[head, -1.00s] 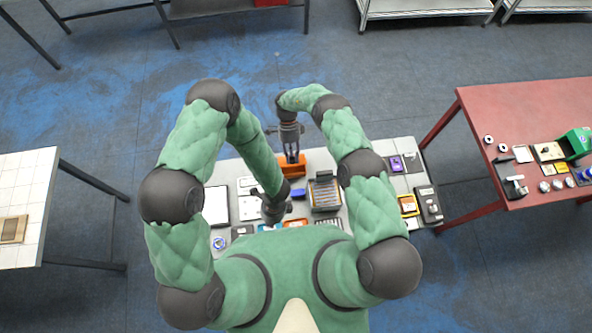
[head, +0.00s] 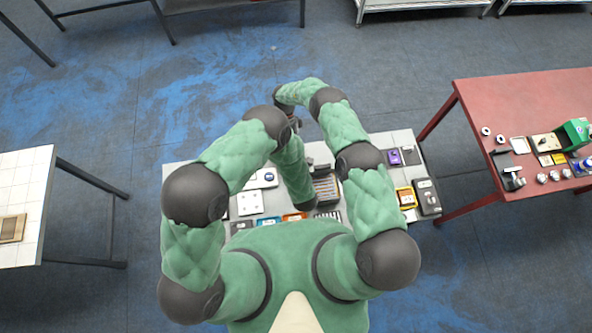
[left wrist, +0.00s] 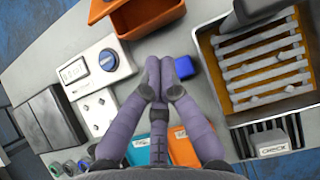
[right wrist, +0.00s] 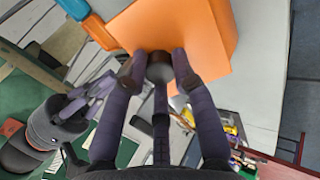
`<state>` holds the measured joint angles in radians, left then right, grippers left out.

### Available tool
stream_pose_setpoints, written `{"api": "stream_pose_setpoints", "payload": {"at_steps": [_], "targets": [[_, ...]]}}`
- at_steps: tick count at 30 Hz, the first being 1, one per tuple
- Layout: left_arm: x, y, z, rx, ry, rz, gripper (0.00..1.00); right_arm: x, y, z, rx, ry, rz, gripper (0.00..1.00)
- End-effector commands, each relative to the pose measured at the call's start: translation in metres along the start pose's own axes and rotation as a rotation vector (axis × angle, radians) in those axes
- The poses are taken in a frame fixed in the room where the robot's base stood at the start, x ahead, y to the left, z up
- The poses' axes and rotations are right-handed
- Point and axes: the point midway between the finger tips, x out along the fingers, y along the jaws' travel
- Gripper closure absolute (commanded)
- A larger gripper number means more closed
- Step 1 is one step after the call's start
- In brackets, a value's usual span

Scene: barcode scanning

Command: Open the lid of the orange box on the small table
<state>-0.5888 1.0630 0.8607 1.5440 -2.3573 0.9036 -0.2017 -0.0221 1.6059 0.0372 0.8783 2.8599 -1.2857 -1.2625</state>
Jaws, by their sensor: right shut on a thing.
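The orange box (left wrist: 150,14) shows at the top of the left wrist view, with part of its brown interior visible. An orange piece that looks like its lid (left wrist: 101,9) lies across its left side there, cut off by the frame. In the right wrist view the orange lid (right wrist: 185,38) fills the upper middle. My right gripper (right wrist: 160,72) is shut on a dark round knob at the lid's near edge. My left gripper (left wrist: 157,84) has its fingers together, holding nothing visible, beside a blue block (left wrist: 183,67). In the head view my arms hide the box.
The small grey table (head: 235,182) is crowded. A white device with a blue knob (left wrist: 106,61) and a tray with grey bars (left wrist: 262,60) flank my left gripper. A red table (head: 520,95) stands at right, a white-tiled one (head: 25,175) at left.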

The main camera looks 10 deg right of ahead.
Motion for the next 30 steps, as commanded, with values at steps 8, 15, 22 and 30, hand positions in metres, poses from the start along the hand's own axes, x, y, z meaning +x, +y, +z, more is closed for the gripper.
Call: {"api": "stream_pose_setpoints", "payload": {"at_steps": [8, 15, 22, 30], "targets": [[0.045, 0.002, -0.001, -0.005, 0.002, 0.004, 1.0, 0.0, 0.0, 0.0, 0.0, 0.0, 0.0, 1.0], [0.075, 0.002, -0.002, -0.005, 0.004, 0.004, 1.0, 0.0, 0.0, 0.0, 0.0, 0.0, 0.0, 1.0], [0.078, 0.001, 0.018, -0.004, -0.001, 0.002, 1.0, 0.0, 0.0, 0.0, 0.0, 0.0, -0.001, 1.0], [0.071, 0.001, 0.035, -0.002, 0.002, 0.002, 1.0, -0.001, 0.0, 0.0, 0.0, 0.0, 0.0, 1.0]]}}
